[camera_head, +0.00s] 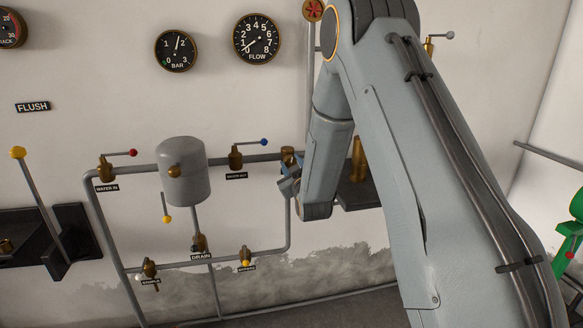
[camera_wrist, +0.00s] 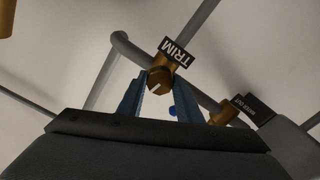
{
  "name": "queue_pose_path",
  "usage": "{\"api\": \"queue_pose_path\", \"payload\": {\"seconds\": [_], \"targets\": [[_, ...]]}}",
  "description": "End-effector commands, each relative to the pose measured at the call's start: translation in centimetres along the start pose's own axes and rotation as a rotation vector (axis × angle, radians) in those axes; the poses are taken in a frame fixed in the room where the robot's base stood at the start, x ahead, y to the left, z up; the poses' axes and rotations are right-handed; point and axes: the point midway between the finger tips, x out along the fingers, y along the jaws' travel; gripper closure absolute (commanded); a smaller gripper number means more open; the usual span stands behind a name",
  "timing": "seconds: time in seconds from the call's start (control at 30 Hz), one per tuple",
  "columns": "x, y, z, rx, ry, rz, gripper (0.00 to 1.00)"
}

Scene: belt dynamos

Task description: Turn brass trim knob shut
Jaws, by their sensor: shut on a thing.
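The brass trim knob (camera_wrist: 160,80) shows in the wrist view below a black TRIM label (camera_wrist: 175,52). My gripper (camera_wrist: 161,90) has its two blue fingers on either side of the knob, shut on it. In the head view my gripper (camera_head: 290,185) is at the right end of the upper pipe, partly hidden by my arm. A brass part (camera_head: 288,155) shows just above it there. How far the knob is turned cannot be told.
A brass valve with a blue-tipped lever (camera_head: 236,158) sits on the pipe to the left, also in the wrist view (camera_wrist: 226,112). A grey tank (camera_head: 186,185) hangs further left. BAR (camera_head: 176,51) and FLOW (camera_head: 256,38) gauges are on the wall above. A dark shelf (camera_head: 358,193) is behind my arm.

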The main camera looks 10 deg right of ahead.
Motion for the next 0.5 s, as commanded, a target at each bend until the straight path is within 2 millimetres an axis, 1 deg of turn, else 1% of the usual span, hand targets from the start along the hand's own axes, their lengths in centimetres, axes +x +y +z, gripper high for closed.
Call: {"api": "queue_pose_path", "payload": {"seconds": [0.2, 0.5], "targets": [[-0.01, 0.00, 0.08, -0.128, 0.000, 0.001, 0.90], [-0.03, 0.01, 0.05, -0.214, -0.001, 0.001, 0.90]]}}
